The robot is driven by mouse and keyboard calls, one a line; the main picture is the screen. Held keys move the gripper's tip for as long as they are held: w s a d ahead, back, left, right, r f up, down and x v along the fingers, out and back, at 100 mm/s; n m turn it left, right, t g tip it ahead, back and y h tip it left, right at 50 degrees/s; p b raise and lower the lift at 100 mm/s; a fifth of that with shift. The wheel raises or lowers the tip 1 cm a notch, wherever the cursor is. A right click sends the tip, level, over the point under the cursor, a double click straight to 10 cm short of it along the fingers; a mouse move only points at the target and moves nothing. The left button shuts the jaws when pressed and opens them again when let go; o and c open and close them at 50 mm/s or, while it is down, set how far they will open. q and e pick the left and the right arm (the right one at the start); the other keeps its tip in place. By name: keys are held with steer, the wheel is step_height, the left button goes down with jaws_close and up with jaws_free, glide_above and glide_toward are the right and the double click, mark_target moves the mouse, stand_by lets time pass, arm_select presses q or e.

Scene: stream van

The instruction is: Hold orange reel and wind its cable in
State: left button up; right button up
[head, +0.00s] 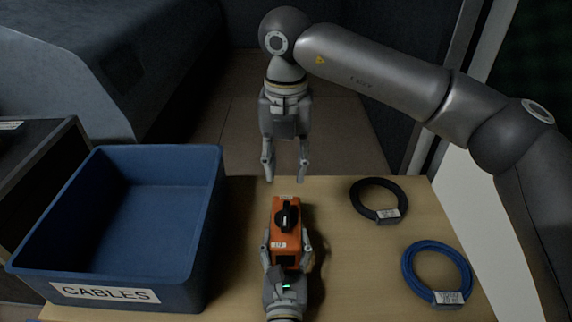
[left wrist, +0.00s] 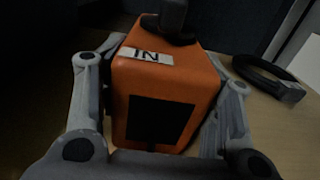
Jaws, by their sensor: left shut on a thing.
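The orange reel (head: 279,232) stands on the wooden table. It has a black crank knob on top and a white label, which reads "IN" in the left wrist view (left wrist: 165,100). A dark square patch is on its near face. My left gripper (head: 287,245) is shut on the orange reel, with one finger against each side. My right gripper (head: 286,177) hangs pointing down, just beyond the far end of the reel. Its two fingers are apart with nothing between them. No loose cable shows from the reel.
A blue bin (head: 215,215) labelled CABLES stands at the left and is empty. A black cable coil (head: 357,202) and a blue cable coil (head: 408,272), both tagged, lie at the right. The table between reel and coils is clear.

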arm_select(q)
steer(key=o, duration=1.2)
steer(key=shift+s, duration=0.1)
